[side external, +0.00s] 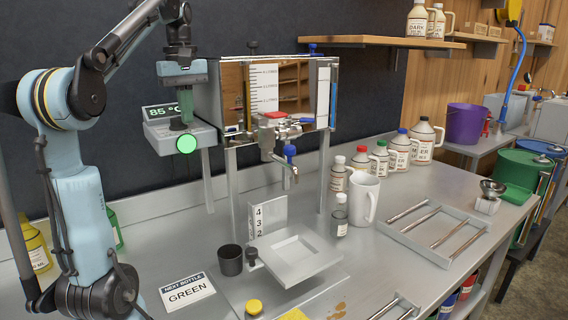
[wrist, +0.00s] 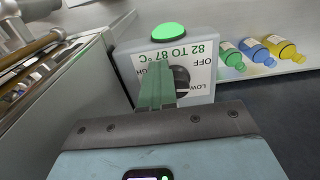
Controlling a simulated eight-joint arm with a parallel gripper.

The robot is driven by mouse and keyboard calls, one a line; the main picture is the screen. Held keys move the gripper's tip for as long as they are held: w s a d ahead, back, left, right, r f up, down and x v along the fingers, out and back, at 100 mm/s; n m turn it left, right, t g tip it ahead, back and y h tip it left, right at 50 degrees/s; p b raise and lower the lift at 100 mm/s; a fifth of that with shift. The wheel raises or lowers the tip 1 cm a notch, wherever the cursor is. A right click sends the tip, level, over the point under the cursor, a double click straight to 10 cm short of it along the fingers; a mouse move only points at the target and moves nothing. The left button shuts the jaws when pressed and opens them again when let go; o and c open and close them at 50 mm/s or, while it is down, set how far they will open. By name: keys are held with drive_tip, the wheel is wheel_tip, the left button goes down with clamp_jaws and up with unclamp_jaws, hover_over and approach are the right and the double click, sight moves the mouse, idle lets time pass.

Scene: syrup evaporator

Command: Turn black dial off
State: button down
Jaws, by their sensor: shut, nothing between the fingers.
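The black dial (wrist: 182,80) is on a grey control box (side external: 172,136) at the left of the steel evaporator. In the wrist view its panel shows upside-down OFF, LOW and "82 TO 87 °C"; another word is partly hidden by my fingers. My gripper (side external: 186,118) points down at the dial with its green fingers shut and empty. In the wrist view the fingers (wrist: 157,96) overlap the dial's left side; I cannot tell whether they touch it. They hide part of the dial, so its setting is unclear. A round green light (side external: 187,144) is lit and the display (side external: 160,111) reads 85 °C.
The steel evaporator tank (side external: 232,95) stands close to the right of my gripper. A tap (side external: 283,165) hangs over a square tray (side external: 300,255). Syrup bottles (side external: 401,150) and a white mug (side external: 363,198) stand farther right. A dark wall is behind.

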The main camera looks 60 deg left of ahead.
idle(0.4)
drive_tip(key=shift+w+d+r, duration=0.1)
drive_tip(key=shift+d, duration=0.1)
wheel_tip(320, 180, up, 6)
drive_tip(key=shift+d+f, duration=0.1)
idle(0.4)
